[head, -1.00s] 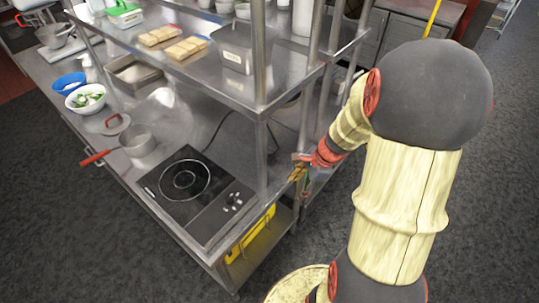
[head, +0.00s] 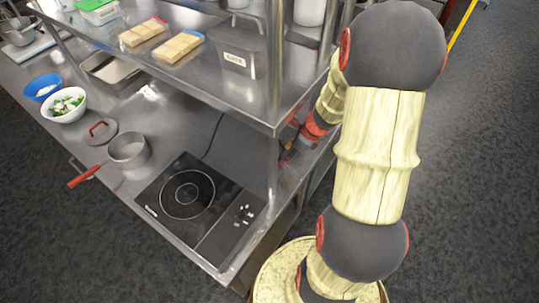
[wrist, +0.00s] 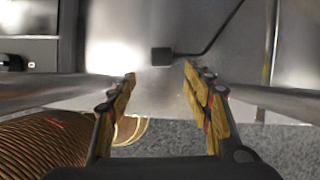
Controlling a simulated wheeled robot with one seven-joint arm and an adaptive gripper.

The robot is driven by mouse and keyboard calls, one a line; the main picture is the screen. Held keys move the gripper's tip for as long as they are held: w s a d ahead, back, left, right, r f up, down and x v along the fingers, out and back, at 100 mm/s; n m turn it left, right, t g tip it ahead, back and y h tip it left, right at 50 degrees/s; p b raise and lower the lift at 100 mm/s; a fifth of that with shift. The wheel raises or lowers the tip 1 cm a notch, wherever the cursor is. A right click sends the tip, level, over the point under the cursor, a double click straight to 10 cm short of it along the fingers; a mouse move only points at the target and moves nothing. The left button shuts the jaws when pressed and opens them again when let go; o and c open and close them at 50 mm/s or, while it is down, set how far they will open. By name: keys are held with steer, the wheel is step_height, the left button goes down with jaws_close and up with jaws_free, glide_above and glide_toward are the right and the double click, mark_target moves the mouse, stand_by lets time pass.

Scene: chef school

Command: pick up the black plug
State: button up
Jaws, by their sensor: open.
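The black plug (wrist: 162,56) lies on the steel counter (wrist: 120,45) in the wrist view. Its black cord (wrist: 215,38) leads off to the upper right. My gripper (wrist: 159,72) is open and empty, with its two yellow-and-black fingers spread either side of the plug's line. The plug shows just beyond the fingertips, not between them. In the head view my gripper (head: 288,143) is partly hidden by the shelf, near the counter's right end. I cannot make out the plug there, only a cord (head: 214,134) behind the cooktop.
A steel upper shelf (head: 190,80) overhangs the counter, and its corner post (head: 272,165) stands close to my gripper. The black induction cooktop (head: 190,195) lies left of that post. A saucepan (head: 129,150) with a red handle stands further left.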

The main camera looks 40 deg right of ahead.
mark_target(281, 168)
steer(key=b+x, duration=0.1)
steer(key=x, duration=0.1)
steer(key=b+x, duration=0.1)
steer(key=x, duration=0.4)
steer(key=shift+d+f+b, duration=0.25)
steer(key=shift+f+b, duration=0.15)
steer(key=shift+s+r, duration=0.1)
steer(key=c, duration=0.3)
steer(key=c, duration=0.8)
jaws_close()
